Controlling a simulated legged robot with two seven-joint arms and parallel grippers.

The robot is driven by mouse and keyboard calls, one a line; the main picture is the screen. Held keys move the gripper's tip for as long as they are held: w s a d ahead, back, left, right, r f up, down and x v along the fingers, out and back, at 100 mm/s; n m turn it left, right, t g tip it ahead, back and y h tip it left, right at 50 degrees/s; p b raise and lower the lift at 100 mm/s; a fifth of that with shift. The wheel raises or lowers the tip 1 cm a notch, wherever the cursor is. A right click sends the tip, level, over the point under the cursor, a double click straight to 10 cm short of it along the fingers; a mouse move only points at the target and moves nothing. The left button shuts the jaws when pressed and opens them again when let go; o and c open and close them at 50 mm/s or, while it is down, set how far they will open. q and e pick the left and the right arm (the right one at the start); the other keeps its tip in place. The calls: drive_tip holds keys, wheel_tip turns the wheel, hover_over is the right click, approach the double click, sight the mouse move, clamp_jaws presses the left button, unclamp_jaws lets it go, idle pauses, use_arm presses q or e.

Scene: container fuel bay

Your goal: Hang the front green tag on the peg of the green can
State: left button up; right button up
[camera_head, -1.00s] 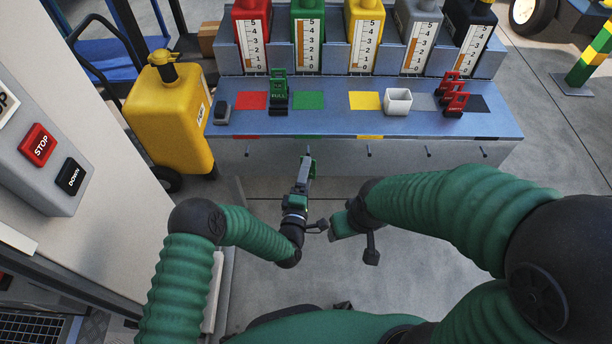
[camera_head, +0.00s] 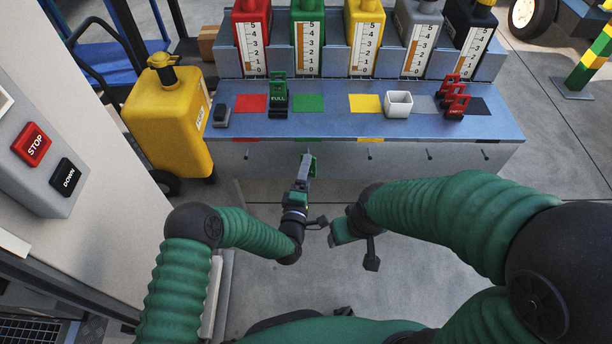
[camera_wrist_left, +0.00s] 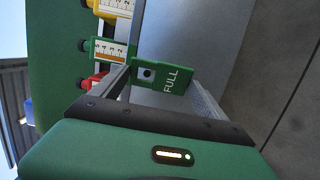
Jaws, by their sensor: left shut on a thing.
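My left gripper (camera_head: 304,172) is shut on a green tag (camera_head: 312,164) in front of the bench's front face, just below the bench edge. In the left wrist view the same tag (camera_wrist_left: 163,77) sits between the fingers, with white FULL lettering and a dark hole. The green can (camera_head: 307,12) stands at the back of the bench behind its gauge. Its peg (camera_head: 308,151) is on the front face, close to the tag, partly hidden; contact cannot be told. Another green FULL tag (camera_head: 279,88) stands on the bench. My right gripper (camera_head: 342,231) is low at centre, its fingers unclear.
A yellow container (camera_head: 168,120) stands at left. Floor before the bench is clear.

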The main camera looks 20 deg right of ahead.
use_arm(q)
drive_tip(key=shift+w+d, duration=0.1)
drive_tip(key=shift+w, duration=0.1)
drive_tip(key=shift+w, duration=0.1)
drive_tip(key=shift+w+d+b, duration=0.1)
drive_tip(key=shift+w+b, duration=0.35)
drive_tip(key=shift+w, duration=0.05)
idle(0.4)
drive_tip(key=shift+w+d+f+b, duration=0.1)
drive_tip(key=shift+w+d+b, duration=0.05)
drive_tip(key=shift+w+b, duration=0.35)
drive_tip(key=shift+f, duration=0.1)
drive_tip(key=shift+w+f+b, duration=0.1)
drive_tip(key=shift+f+b, duration=0.15)
drive_tip(key=shift+b, duration=0.1)
